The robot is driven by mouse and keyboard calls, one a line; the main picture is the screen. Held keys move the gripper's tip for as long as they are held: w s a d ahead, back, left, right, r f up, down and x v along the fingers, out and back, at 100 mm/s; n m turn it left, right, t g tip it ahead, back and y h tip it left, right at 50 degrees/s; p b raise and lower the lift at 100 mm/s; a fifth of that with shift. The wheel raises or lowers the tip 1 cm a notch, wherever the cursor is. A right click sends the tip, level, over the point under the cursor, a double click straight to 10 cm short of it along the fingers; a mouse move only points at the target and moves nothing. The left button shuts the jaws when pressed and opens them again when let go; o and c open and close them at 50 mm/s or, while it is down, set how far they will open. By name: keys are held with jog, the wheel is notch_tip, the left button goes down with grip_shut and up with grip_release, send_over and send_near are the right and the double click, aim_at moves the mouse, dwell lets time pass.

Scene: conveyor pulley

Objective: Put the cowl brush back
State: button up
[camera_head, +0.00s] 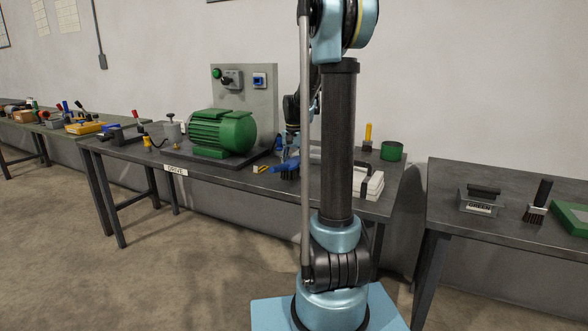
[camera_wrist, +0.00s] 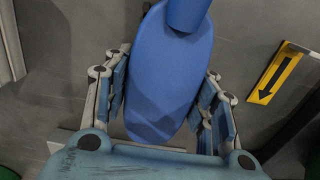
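A blue brush with dark bristles (camera_head: 285,168), which I take to be the cowl brush, is at the front of the middle bench, close to the green motor. In the wrist view its broad blue body (camera_wrist: 165,75) fills the space between the two fingers of my gripper (camera_wrist: 163,100). A finger lies close along each side, but contact is not clear. In the head view my gripper (camera_head: 291,142) is just above the brush, partly hidden by my own arm. I cannot tell whether the brush is held or rests on the bench.
The green motor (camera_head: 222,131) stands left of the brush, with a grey switch panel (camera_head: 258,100) behind. A yellow arrow label (camera_wrist: 274,76) lies right of my gripper.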

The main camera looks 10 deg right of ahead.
jog(key=shift+o, duration=1.1)
notch_tip(320, 180, up, 11)
jog(key=shift+r, duration=0.15)
jog(key=shift+s+r, duration=0.15)
jog(key=shift+r, duration=0.25)
jog(key=s+f+n+t, duration=0.1)
jog(key=s+f+n, duration=0.15)
jog(key=s, duration=0.75)
jog(key=s+f+n, duration=0.1)
jog(key=s+f, duration=0.2)
jog(key=s, duration=0.7)
jog(key=s+f+n+t, duration=0.1)
jog(key=s+f+n, duration=0.3)
jog(key=s+f, duration=0.9)
jog(key=shift+s+f, duration=0.25)
jog(key=shift+s, duration=0.8)
